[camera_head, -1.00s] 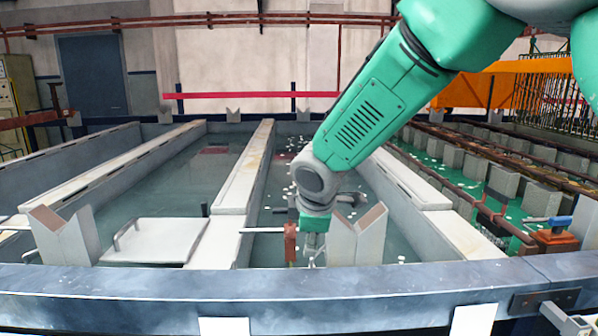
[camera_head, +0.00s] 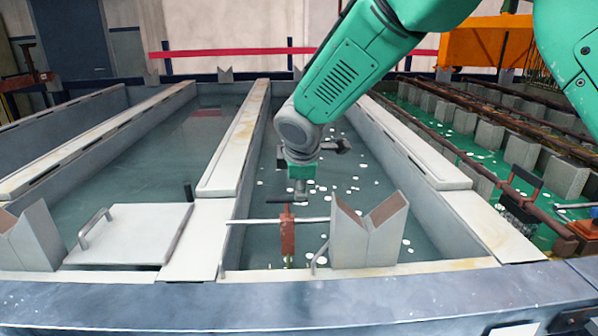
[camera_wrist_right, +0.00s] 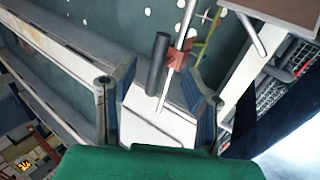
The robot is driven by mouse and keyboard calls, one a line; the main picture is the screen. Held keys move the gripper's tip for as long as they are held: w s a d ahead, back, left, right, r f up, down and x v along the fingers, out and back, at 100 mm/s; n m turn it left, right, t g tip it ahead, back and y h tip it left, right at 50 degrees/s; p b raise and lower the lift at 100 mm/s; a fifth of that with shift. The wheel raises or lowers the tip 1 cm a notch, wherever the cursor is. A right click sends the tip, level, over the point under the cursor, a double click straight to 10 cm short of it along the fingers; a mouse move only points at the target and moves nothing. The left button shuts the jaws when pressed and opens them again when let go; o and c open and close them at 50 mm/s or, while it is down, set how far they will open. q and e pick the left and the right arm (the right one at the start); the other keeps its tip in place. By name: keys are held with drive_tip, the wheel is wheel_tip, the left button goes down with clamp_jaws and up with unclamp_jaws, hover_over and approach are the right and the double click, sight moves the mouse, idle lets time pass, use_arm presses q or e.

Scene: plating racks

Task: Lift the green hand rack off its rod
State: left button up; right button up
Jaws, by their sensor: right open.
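My right gripper (camera_head: 299,195) hangs over the middle tank, fingers pointing down. Its fingers show apart and empty in the right wrist view (camera_wrist_right: 160,112). Just below it in the head view, a red-orange clamp-like piece (camera_head: 288,238) sits on a pale horizontal rod (camera_head: 255,221). In the wrist view the red piece (camera_wrist_right: 180,58) and rod (camera_wrist_right: 171,85) lie beyond the fingertips, with no visible contact. A thin yellow-green frame (camera_wrist_right: 205,42) shows beside the red piece and may be part of the green hand rack; its full shape is not clear. My left gripper is not in view.
A grey V-shaped support (camera_head: 368,235) stands right of the red piece. Tank walls (camera_head: 237,140) flank the water. A blue front beam (camera_head: 250,300) crosses the near side.

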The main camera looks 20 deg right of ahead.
sight(294, 198)
drive_tip(key=x, duration=0.3)
drive_tip(key=a+x, duration=0.1)
drive_tip(key=x, duration=0.2)
drive_tip(key=shift+w+a+f, duration=0.15)
drive_tip(key=shift+w+f, duration=0.1)
drive_tip(key=shift+f, duration=0.15)
drive_tip(key=shift+w+d+f, duration=0.25)
drive_tip(key=shift+w+f, duration=0.05)
drive_tip(key=shift+f, duration=0.15)
drive_tip(key=shift+d, duration=0.35)
drive_tip(key=shift+a, duration=0.1)
clamp_jaws()
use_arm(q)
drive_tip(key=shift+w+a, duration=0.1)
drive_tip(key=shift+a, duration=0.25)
use_arm(e)
drive_tip(key=shift+a, duration=0.2)
drive_tip(key=shift+w+r, duration=0.1)
drive_tip(key=shift+r, duration=0.05)
